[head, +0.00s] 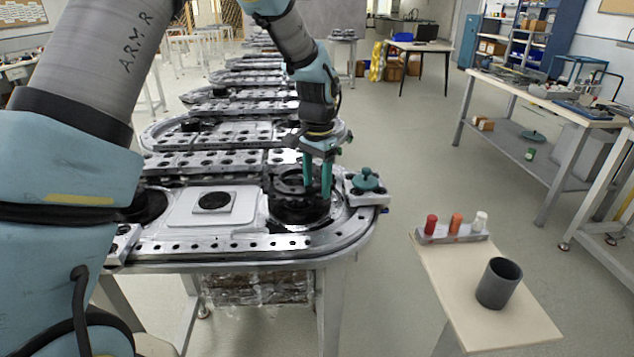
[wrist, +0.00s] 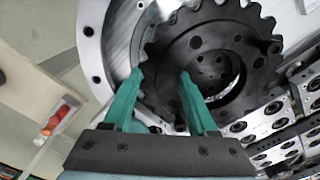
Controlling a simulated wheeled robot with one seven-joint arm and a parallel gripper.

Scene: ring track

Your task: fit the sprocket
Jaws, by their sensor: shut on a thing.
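The sprocket (head: 287,184) is a black toothed disc at the right, rounded end of the ring track (head: 362,225). It fills the upper middle of the wrist view (wrist: 205,45), with holes around its face. My gripper (head: 317,190) points down with teal fingers, shut on the sprocket's rim on the side toward the teal knob. In the wrist view the fingertips (wrist: 162,78) reach the toothed edge. The sprocket is over a dark round seat inside a bright metal ring (wrist: 113,50). I cannot tell whether it touches the seat.
A teal knob (head: 366,181) stands on a block at the track's right edge. A small table holds a grey cup (head: 498,283) and several coloured pegs (head: 456,224). Floor is free beyond it.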

